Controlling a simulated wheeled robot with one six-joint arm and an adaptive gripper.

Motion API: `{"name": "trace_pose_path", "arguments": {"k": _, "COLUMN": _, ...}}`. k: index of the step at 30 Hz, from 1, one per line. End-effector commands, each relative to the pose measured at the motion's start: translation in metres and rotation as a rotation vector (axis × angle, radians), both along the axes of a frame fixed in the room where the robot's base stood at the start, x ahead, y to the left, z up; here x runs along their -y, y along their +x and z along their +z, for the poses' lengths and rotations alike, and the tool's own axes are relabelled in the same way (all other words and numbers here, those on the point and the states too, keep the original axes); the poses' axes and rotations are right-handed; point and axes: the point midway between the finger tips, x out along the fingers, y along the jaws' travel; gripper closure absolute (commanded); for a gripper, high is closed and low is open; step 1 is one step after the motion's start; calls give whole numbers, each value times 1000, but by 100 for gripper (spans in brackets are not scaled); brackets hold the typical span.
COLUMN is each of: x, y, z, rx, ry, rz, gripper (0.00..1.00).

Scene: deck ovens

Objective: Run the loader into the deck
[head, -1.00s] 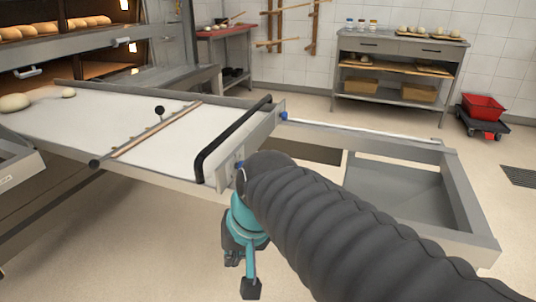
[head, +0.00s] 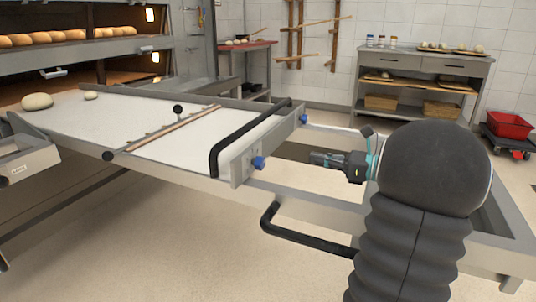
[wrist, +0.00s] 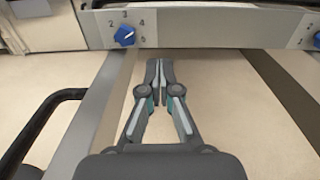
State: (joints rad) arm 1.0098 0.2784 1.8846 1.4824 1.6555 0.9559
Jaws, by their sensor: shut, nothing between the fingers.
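The loader has a white belt (head: 150,123) in a grey frame, with a black bar handle (head: 225,143) standing across its near end. Two dough pieces (head: 37,102) lie at its far left end, by the lower oven deck opening (head: 85,79). Blue knobs (head: 258,163) sit on the loader's end plate (head: 243,172).
A grey open frame (head: 320,198) extends right from the loader, around and below my arm. A lower black handle (head: 300,238) juts from it. Loaves (head: 60,36) fill the upper deck. A bench (head: 425,68) and red crate (head: 509,125) stand at the back.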

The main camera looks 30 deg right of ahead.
Motion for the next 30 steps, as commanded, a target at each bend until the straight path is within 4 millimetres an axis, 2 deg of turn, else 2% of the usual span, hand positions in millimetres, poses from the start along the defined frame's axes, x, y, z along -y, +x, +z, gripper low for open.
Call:
{"name": "trace_pose_path", "arguments": {"k": 2, "x": 9, "y": 0, "z": -1, "rx": 8, "ry": 25, "rz": -16, "gripper": 100}}
{"name": "trace_pose_path", "arguments": {"k": 5, "x": 7, "y": 5, "z": 0, "rx": 11, "ry": 34, "rz": -19, "gripper": 100}}
{"name": "trace_pose_path", "arguments": {"k": 21, "x": -52, "y": 79, "z": 0, "rx": 10, "ry": 29, "rz": -15, "gripper": 100}}
{"name": "trace_pose_path", "arguments": {"k": 30, "x": -73, "y": 106, "z": 0, "rx": 9, "ry": 30, "rz": -18, "gripper": 100}}
